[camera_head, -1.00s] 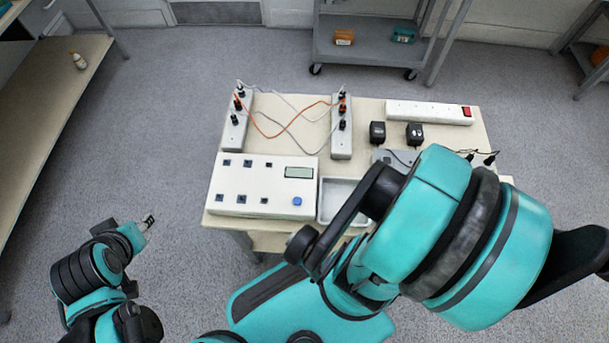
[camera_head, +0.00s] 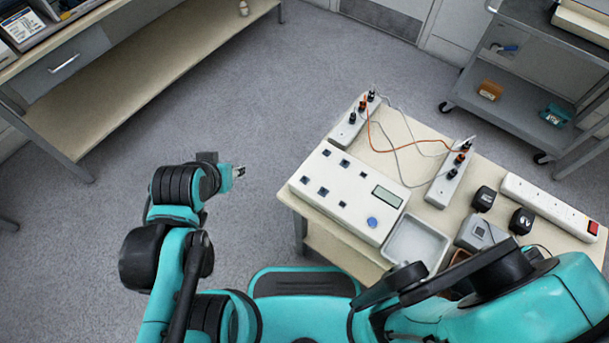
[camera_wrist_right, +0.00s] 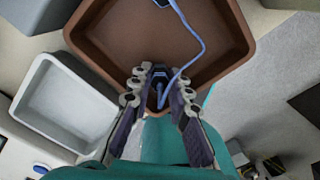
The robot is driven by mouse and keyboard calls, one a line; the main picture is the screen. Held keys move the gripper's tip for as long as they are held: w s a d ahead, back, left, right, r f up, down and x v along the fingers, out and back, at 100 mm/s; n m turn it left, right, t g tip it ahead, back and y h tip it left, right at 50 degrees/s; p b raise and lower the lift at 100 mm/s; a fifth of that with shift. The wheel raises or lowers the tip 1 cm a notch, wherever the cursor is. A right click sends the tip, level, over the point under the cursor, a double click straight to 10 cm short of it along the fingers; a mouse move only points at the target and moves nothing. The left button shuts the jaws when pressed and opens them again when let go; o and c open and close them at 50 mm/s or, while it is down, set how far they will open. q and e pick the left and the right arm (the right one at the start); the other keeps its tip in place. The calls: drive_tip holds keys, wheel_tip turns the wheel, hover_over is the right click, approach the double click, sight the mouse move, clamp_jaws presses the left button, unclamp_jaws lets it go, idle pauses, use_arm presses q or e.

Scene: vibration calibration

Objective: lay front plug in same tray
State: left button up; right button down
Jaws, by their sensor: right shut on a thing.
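The brown tray (camera_wrist_right: 225,75) fills the top of the right wrist view; in the head view only a sliver of it (camera_head: 459,257) shows beside my right arm. My right gripper (camera_wrist_right: 158,80) is over the tray, shut on a dark plug (camera_wrist_right: 158,74) with a blue cable (camera_wrist_right: 193,58). I cannot tell whether the held plug touches the tray floor. My right gripper is hidden in the head view. My left gripper (camera_head: 239,172) is away from the table, its jaws too small to judge.
A white tray (camera_head: 416,243) lies beside the brown one and also shows in the right wrist view (camera_wrist_right: 68,103). A white panel box (camera_head: 345,200), power strips (camera_head: 548,205) and black adapters (camera_head: 484,198) crowd the table. The floor left of it is clear.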

drive_tip(key=shift+f, duration=0.15)
drive_tip(key=c, duration=1.3)
unclamp_jaws()
drive_tip(key=shift+c, duration=0.2)
drive_tip(key=shift+r+p, duration=2.35)
drive_tip(key=shift+r, duration=0.2)
drive_tip(key=shift+f, duration=0.1)
